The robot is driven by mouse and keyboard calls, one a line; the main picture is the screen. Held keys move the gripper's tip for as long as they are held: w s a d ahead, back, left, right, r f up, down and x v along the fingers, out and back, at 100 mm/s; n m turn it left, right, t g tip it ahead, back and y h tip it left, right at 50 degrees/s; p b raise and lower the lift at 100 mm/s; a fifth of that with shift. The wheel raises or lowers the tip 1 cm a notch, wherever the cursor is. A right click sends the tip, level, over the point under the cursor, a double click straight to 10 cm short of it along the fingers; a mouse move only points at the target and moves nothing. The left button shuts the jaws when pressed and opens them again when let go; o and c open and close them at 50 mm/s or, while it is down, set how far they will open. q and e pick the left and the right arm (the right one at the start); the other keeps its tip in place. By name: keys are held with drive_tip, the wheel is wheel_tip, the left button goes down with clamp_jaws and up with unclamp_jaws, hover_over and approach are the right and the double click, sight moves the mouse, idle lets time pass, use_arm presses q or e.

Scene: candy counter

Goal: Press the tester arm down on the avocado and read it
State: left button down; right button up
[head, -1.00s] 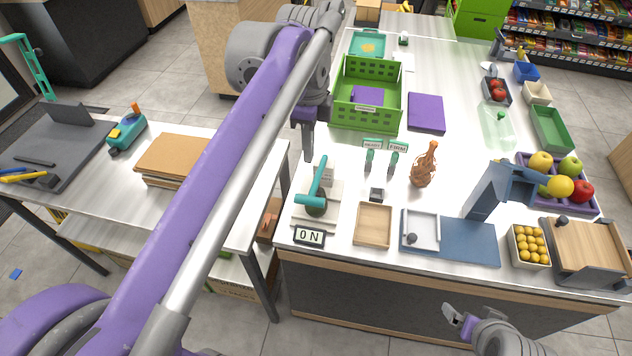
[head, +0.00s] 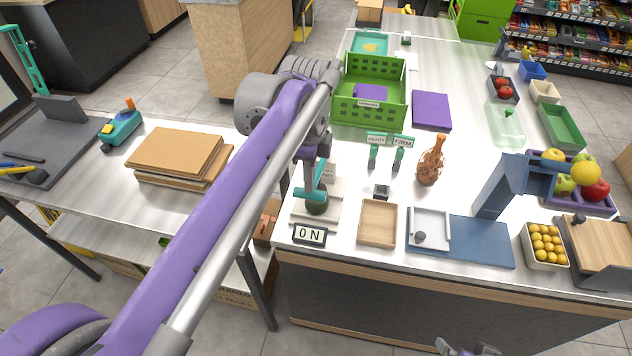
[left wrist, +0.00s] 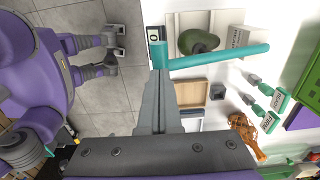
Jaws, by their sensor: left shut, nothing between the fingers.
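The teal tester arm (head: 306,193) stands over the dark green avocado (head: 316,209) on a pale base at the counter's front left. The avocado also shows in the left wrist view (left wrist: 198,42), under the teal bar. The display (head: 310,234) reads 0 N. My left gripper (head: 309,182) is shut and empty, its fingertips at the crossbar of the tester arm and partly hiding it. In the left wrist view the fingertips (left wrist: 159,72) lie at the bar's end; I cannot tell whether they touch. My right gripper (head: 466,349) is cut off at the bottom edge, fingers apart.
A wooden tray (head: 378,240), a small dark block (head: 381,191) and a brown bottle-like figure (head: 430,160) are nearby. A green crate (head: 369,112) stands behind.

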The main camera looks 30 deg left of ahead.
use_arm(q)
drive_tip(key=shift+f+b, duration=1.2)
drive_tip(key=shift+f, duration=1.1)
idle(2.6)
drive_tip(key=shift+r, duration=0.1)
idle(0.7)
drive_tip(key=shift+r+p, duration=2.15)
drive_tip(key=shift+r, duration=0.8)
drive_tip(key=s+d+f+n+t, duration=0.4)
drive_tip(key=s+f+n+t, duration=0.1)
drive_tip(key=s+f+n, duration=0.8)
wheel_tip(320, 180, down, 2)
drive_tip(key=shift+s+d+f+n+t, duration=0.15)
drive_tip(key=shift+n+t, duration=0.15)
drive_tip(key=shift+n, duration=0.9)
